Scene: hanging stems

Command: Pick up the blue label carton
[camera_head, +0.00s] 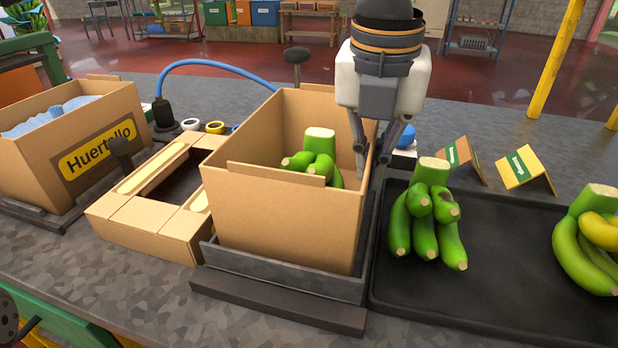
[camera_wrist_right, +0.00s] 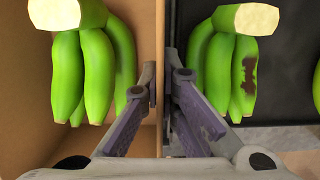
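An open brown carton (camera_head: 281,225) holding green bananas (camera_head: 318,158) stands in the middle of the head view. Its visible outer face is plain; no blue label shows. Another carton (camera_head: 66,140) at the left carries a yellow "Huertollo" label and has pale blue lining. My right gripper (camera_head: 373,172) points down at the middle carton's right wall, one finger inside and one outside. In the right wrist view, the gripper's fingertips (camera_wrist_right: 164,76) close against both sides of the wall edge (camera_wrist_right: 160,40). My left gripper is out of view.
A black tray (camera_head: 480,295) at the right holds a green banana bunch (camera_head: 427,215) and a yellow-green bunch (camera_head: 590,245). Two folded cards (camera_head: 525,168) with green labels stand behind. A low cardboard frame (camera_head: 146,218) lies between the cartons. The middle carton rests on a dark stand (camera_head: 275,300).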

